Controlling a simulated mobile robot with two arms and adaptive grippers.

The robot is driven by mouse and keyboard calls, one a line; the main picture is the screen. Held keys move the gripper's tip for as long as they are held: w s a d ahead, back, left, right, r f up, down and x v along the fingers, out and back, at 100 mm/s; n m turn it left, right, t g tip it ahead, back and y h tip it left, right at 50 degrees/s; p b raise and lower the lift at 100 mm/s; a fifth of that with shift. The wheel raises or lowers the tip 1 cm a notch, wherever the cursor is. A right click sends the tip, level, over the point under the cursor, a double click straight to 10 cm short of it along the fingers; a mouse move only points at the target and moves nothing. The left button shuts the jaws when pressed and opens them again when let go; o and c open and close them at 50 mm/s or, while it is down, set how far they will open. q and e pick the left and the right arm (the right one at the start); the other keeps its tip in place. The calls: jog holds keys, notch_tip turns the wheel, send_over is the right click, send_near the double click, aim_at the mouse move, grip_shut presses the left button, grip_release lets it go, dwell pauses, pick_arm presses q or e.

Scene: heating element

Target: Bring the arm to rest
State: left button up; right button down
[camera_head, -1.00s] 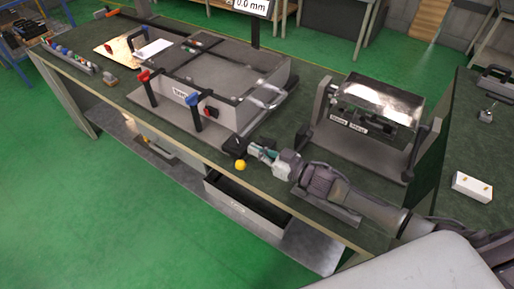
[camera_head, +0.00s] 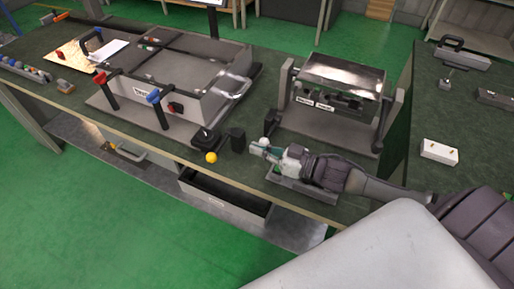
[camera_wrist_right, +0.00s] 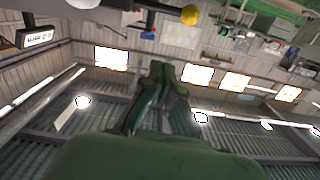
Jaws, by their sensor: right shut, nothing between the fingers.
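My right arm comes in from the lower right in the head view. Its right gripper (camera_head: 258,147) is low over the green workbench (camera_head: 345,165), its fingers shut and empty. The closed fingers also show in the right wrist view (camera_wrist_right: 160,72). The gripper points left, a little apart from a small dark block (camera_head: 237,141). A black joystick box (camera_head: 206,138) and a yellow ball-shaped knob (camera_head: 211,157) are farther left at the bench's front edge. My left gripper is not in view.
A grey box fixture with red (camera_head: 101,80) and blue (camera_head: 153,96) handles stands left on the bench. A framed machine with a shiny cover (camera_head: 340,74) stands behind my forearm. A grey plate (camera_head: 300,192) is beneath the arm. An open drawer (camera_head: 224,196) is below the front edge.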

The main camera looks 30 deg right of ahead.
jog(key=f+m+h, duration=0.1)
jog(key=s+a+f+h, duration=0.1)
jog(key=h, duration=0.1)
jog(key=a+f+m+h, duration=0.1)
jog(key=h, duration=0.1)
jog(key=shift+s+a+f+m, duration=0.15)
jog(key=shift+s+f+m, duration=0.05)
jog(key=shift+f+m, duration=0.1)
jog(key=s+f+m+g+h, duration=0.1)
jog(key=s+f+g+h, duration=0.15)
jog(key=s, duration=0.45)
jog(key=s+f+g+h, duration=0.1)
jog(key=s+g, duration=0.3)
jog(key=s, duration=0.3)
jog(key=s+f+m+g+h, duration=0.1)
jog(key=s+g+h, duration=0.1)
jog(key=s+g, duration=0.35)
notch_tip(320, 180, down, 27)
jog(key=s, duration=0.3)
jog(key=s+d+f+b, duration=0.1)
jog(key=s+d+f, duration=0.2)
jog(key=s+f, duration=1.3)
jog(key=shift+f+g, duration=0.4)
jog(key=shift+f, duration=0.1)
